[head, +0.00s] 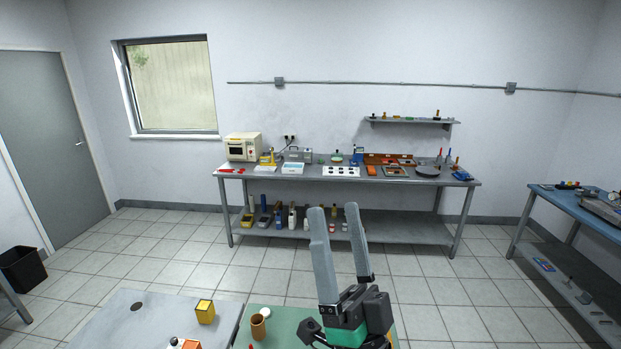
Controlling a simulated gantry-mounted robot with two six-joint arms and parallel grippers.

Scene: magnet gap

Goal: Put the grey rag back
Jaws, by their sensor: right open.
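I cannot make out a grey rag anywhere in this view; the objects on the far bench are too small to tell apart well. My right gripper (334,209) rises at the bottom centre, its two long grey fingers pointing up and apart, with nothing between them. It is over the near green table top (285,327) and in front of the far bench's lower shelf. My left gripper is not in view.
The near green top holds a brown cup (258,327). A yellow box (205,311) stands on the grey top (150,318) beside it. The far metal bench (320,178) is crowded. A blue table (590,216) stands right. Tiled floor lies clear between.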

